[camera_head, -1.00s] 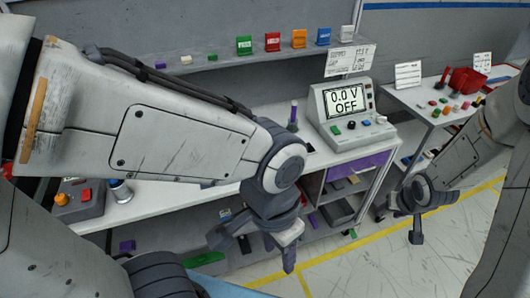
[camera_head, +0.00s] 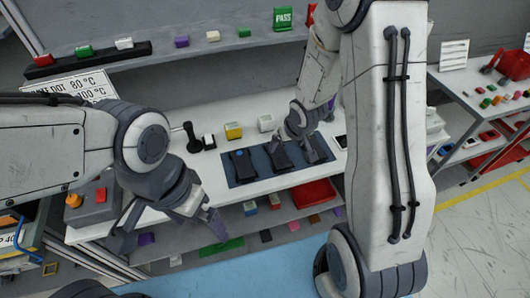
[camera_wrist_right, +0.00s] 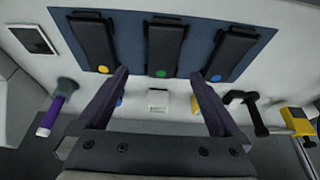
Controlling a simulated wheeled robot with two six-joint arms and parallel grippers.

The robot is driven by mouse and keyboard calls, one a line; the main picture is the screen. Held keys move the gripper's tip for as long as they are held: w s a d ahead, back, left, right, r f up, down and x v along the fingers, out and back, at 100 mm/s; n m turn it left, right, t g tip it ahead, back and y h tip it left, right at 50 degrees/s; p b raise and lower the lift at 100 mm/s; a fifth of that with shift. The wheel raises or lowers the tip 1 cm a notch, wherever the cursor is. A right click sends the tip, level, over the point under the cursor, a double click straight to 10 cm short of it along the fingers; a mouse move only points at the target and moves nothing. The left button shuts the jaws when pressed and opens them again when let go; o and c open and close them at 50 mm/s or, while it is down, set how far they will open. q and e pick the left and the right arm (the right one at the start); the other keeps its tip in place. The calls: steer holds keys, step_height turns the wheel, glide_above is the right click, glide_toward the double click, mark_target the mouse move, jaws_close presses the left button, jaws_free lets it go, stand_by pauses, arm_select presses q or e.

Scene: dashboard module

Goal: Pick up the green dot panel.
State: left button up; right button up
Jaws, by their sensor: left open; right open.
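The green dot panel (camera_wrist_right: 165,48) is a dark slab with a green dot at its near end, in the middle of three on a blue mat (camera_wrist_right: 134,30) in the right wrist view. In the head view the panel (camera_head: 278,160) lies on the white bench, partly covered by my right gripper (camera_head: 288,138). My right gripper (camera_wrist_right: 158,75) is open and empty, its fingertips on either side of the green dot's line. Contact cannot be told. My left gripper (camera_head: 172,238) is open and empty in front of the bench's left part.
A yellow dot panel (camera_wrist_right: 93,42) and a blue dot panel (camera_wrist_right: 230,50) flank it closely. A white block (camera_wrist_right: 158,100), a black handle (camera_head: 192,138) and a yellow block (camera_head: 233,131) stand behind the mat. A lower shelf (camera_head: 160,252) holds small parts.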

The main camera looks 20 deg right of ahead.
mark_target(279, 155)
steer(key=b+x, duration=0.1)
steer(key=x, duration=0.3)
steer(key=shift+w+a+f, duration=0.1)
steer(key=shift+a+f, duration=0.05)
steer(key=shift+a, duration=0.05)
steer(key=shift+p+x, duration=0.4)
steer(key=shift+x, duration=2.05)
steer(key=c, duration=1.4)
